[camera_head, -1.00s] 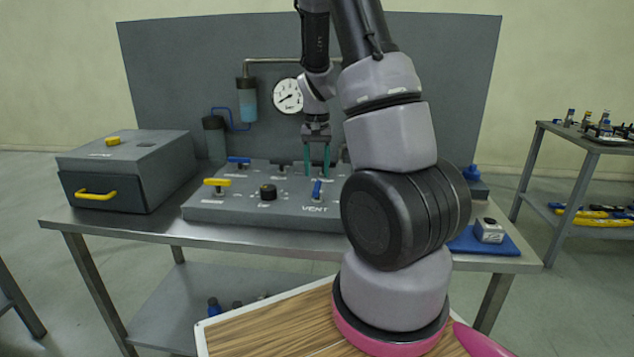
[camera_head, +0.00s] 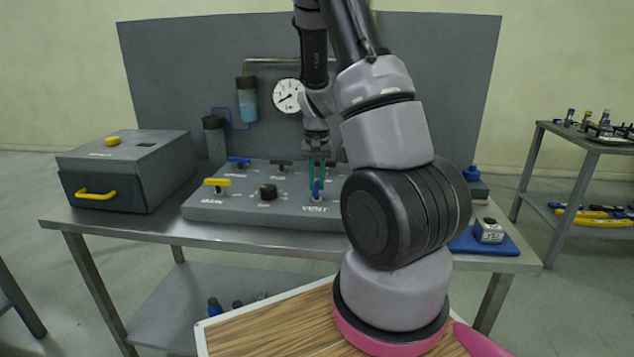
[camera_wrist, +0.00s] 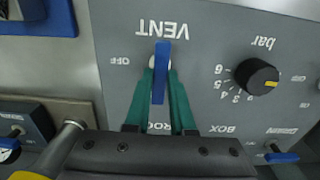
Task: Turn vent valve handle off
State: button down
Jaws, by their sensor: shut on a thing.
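The vent valve handle (camera_wrist: 161,72) is a blue lever on the grey panel (camera_wrist: 115,60). In the wrist view it stands lengthwise below the upside-down VENT label, with an OFF mark to its left. In the head view the handle (camera_head: 316,187) is at the panel's front right, partly hidden by my fingers. My gripper (camera_wrist: 160,85) has green fingers on both sides of the handle and is shut on it. In the head view my gripper (camera_head: 317,180) reaches down onto the handle from above.
A black knob (camera_wrist: 257,77) stands beside the handle on the panel. A yellow handle (camera_head: 217,182) and a blue handle (camera_head: 239,161) are farther left. A grey box (camera_head: 130,170) with a drawer stands at the table's left. A blue mat (camera_head: 470,243) lies at the right.

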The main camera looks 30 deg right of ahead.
jog(key=m, duration=0.4)
jog(key=shift+m, duration=0.3)
jog(key=m, duration=0.9)
jog(key=shift+m, duration=2.2)
jog(key=c, duration=0.8)
grip_release()
jog(key=shift+o, duration=0.2)
